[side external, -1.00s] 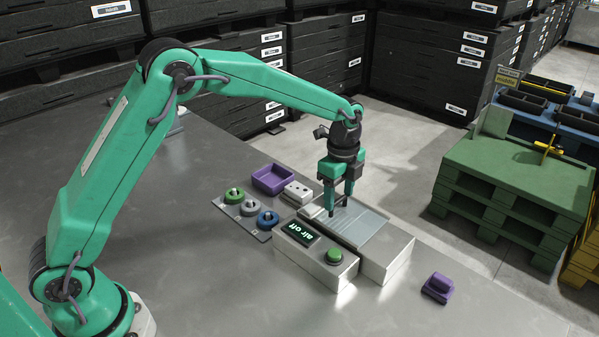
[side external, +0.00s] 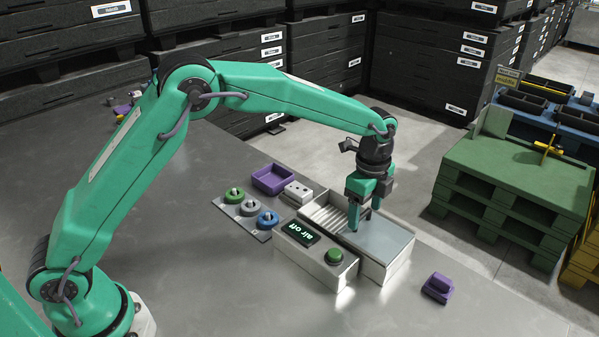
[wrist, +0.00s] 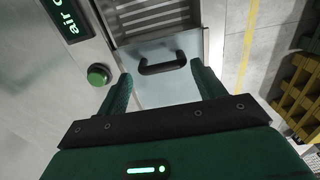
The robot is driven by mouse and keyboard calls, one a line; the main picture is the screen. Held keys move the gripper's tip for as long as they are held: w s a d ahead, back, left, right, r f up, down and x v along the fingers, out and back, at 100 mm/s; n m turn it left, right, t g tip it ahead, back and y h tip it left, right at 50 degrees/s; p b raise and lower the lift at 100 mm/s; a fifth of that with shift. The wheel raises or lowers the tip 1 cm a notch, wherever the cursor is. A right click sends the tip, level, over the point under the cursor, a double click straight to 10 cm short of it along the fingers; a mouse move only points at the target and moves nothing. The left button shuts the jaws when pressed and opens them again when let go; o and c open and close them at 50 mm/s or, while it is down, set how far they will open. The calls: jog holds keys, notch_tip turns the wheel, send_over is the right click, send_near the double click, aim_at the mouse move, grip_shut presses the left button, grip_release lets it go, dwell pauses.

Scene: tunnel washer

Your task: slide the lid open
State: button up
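The lid (side external: 388,240) is a flat pale grey plate on a metal box (side external: 385,270). It covers the right part of the box top, and the ribbed inside (side external: 324,213) is uncovered at the left. In the wrist view the lid (wrist: 160,92) carries a black bar handle (wrist: 162,66), with the ribbed opening beyond it. My gripper (side external: 360,222) is low over the lid. Its fingers (wrist: 160,74) stand apart on either side of the handle, with small gaps showing at both ends. The handle is hard to make out in the side view.
A control box reading "air off" with a green button (side external: 334,257) stands close beside the lid's box. A plate with green, grey and blue knobs (side external: 249,209), a purple tray (side external: 272,179) and a white block (side external: 298,192) are left. A purple block (side external: 437,287) lies right.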

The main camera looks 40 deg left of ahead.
aim_at(364, 216)
jog(key=shift+r, duration=0.15)
notch_tip(364, 216, up, 8)
jog(key=shift+f, duration=0.25)
dwell(0.3)
jog(key=s+a+r+n+t, duration=0.3)
jog(key=s+a+r+n, duration=0.7)
jog(key=s+a, duration=0.4)
jog(key=s+a+f+n+t, duration=0.1)
jog(key=s+n, duration=0.3)
jog(key=s, duration=0.4)
jog(key=s+a+f+n+t, duration=0.1)
jog(key=s+a+n, duration=0.3)
jog(key=s, duration=0.4)
jog(key=shift+s+f+t, duration=0.15)
jog(key=shift+f+t, duration=0.15)
jog(key=shift+f, duration=0.05)
